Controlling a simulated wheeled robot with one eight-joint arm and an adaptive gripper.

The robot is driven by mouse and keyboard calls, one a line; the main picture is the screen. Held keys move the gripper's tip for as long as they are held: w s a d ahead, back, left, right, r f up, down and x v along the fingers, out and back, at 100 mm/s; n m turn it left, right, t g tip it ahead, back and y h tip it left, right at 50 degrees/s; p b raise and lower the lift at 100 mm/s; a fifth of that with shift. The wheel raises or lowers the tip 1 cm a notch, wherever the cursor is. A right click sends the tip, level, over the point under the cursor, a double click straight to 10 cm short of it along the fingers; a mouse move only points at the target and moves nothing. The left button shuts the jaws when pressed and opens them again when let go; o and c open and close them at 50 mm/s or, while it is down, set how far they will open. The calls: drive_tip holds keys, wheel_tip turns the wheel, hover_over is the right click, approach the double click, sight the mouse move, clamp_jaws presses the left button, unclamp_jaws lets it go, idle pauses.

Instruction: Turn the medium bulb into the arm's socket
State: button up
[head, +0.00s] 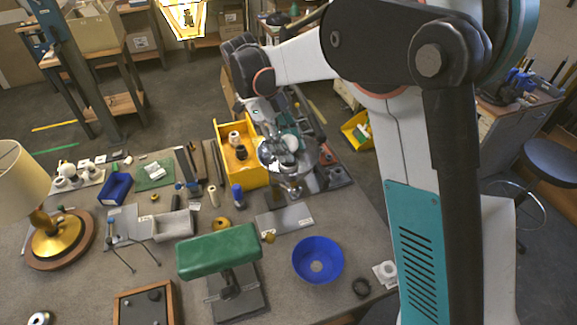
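My gripper (283,163) is over the back of the bench, at the right of the yellow bin. It is small and cluttered in this view, so I cannot tell whether its fingers are open or shut, or whether they hold a bulb. Just below it, greyish metal parts (291,188) stand above a grey plate (285,220). I cannot make out the arm's socket among them. Several white bulbs (67,170) stand in a pale holder at the left of the bench. I cannot tell whether the medium bulb is among them.
The yellow bin (256,176) holds dark and white parts. A green-shaded lamp (218,250) and a blue bowl (318,260) stand nearer the front. A brass lamp base (58,238) with a cream shade (20,180) is at the left. Small parts and trays crowd the middle.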

drive_tip(key=shift+o, duration=0.5)
drive_tip(key=n+t+h+b, duration=0.1)
drive_tip(key=n+t, duration=0.1)
drive_tip(key=n, duration=0.2)
drive_tip(key=shift+s, duration=0.15)
drive_tip(key=n+t, duration=0.1)
drive_tip(key=n, duration=0.2)
